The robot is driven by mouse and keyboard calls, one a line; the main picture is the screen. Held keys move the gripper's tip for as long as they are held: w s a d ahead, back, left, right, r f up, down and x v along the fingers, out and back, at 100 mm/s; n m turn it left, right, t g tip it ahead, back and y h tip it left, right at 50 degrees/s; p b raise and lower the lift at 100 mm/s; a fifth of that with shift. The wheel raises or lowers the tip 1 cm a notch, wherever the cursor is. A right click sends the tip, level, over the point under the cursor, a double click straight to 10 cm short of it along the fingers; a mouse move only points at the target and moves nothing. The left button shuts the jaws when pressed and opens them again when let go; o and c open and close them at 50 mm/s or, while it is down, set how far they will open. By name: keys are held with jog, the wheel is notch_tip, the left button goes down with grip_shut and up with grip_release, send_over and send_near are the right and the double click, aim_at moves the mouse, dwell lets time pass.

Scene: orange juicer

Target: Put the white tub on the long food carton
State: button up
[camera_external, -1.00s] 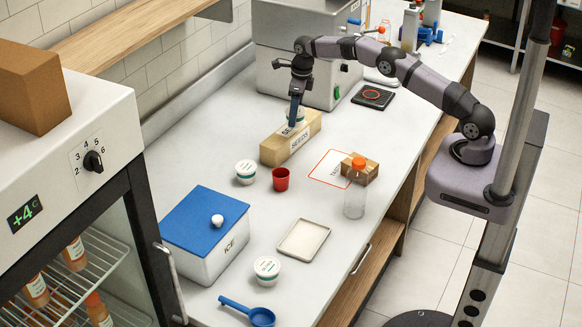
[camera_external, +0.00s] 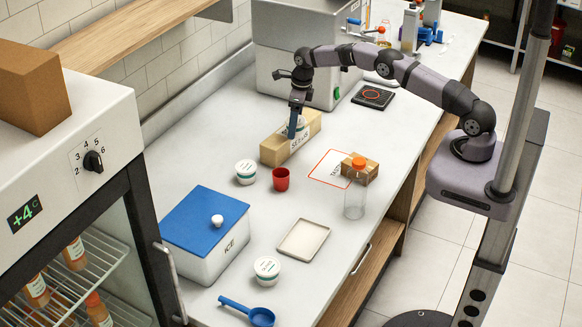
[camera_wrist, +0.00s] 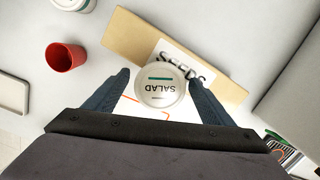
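The white tub (camera_wrist: 160,88), lidded and marked SALAD, is between the two fingers of my gripper (camera_wrist: 160,76) in the wrist view. In the external view my gripper (camera_external: 298,128) is at the long carton (camera_external: 272,152), pointing down, and partly hides the tub. I cannot tell whether the tub touches the carton.
A red cup (camera_external: 281,179) and another white tub (camera_external: 246,172) stand nearby. A metal appliance (camera_external: 290,75) is behind.

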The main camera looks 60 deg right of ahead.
aim_at(301, 122)
notch_tip(301, 122, up, 12)
jog(key=s+b, duration=0.1)
jog(key=b, duration=0.1)
jog(key=shift+s+d+r, duration=0.15)
jog(key=shift+d, duration=0.05)
dwell(0.5)
jog(key=s+a+f+n, duration=0.1)
jog(key=s+a+n, duration=0.1)
jog(key=s+n, duration=0.9)
jog(key=s+a+f+n+g, duration=0.1)
jog(key=s+a+f+n, duration=0.1)
jog(key=s+n, duration=0.8)
jog(key=s+a+f+n, duration=0.2)
jog(key=s+a+n, duration=0.1)
jog(key=s+n, duration=0.8)
jog(key=s, duration=0.5)
jog(key=shift+s+a+f+n, duration=0.2)
jog(key=shift+s+n, duration=0.1)
jog(key=shift+s, duration=0.05)
jog(key=shift+c, duration=0.4)
